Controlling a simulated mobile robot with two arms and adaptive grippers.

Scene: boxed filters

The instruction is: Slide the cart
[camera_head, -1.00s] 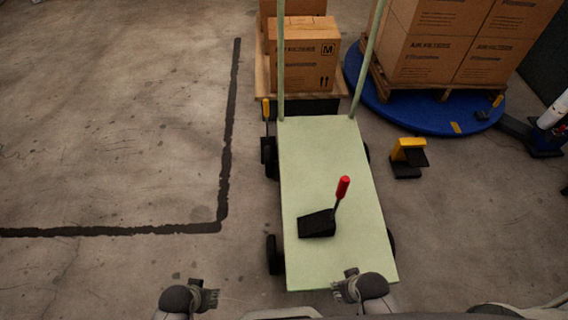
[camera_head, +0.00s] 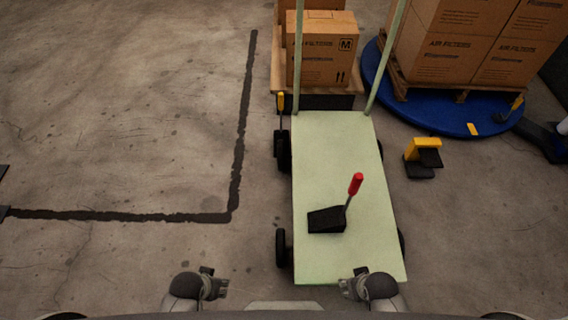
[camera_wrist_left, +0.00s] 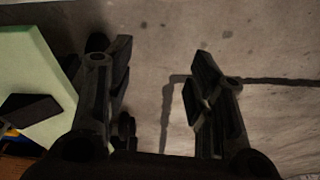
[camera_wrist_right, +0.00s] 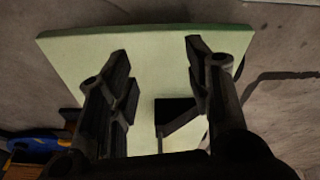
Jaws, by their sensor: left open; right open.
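The cart (camera_head: 335,160) is a pale green flat platform on black wheels, with two upright green posts at its far end. It stands straight ahead in the head view, its near edge close to me. A black wedge with a red handle (camera_head: 355,184) lies on its deck. My left gripper (camera_head: 222,287) is open and empty, left of the cart's near edge; in the left wrist view the cart (camera_wrist_left: 35,75) is off to the side. My right gripper (camera_head: 346,285) is open at the near edge; in the right wrist view the deck (camera_wrist_right: 150,65) lies behind its fingers. Contact cannot be told.
Boxes (camera_head: 322,65) on a pallet stand just beyond the cart. More boxes (camera_head: 470,50) stand on a blue round platform (camera_head: 440,122) at the right. A yellow and black wedge (camera_head: 422,160) lies right of the cart. Black floor tape (camera_head: 237,160) runs along the open floor at left.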

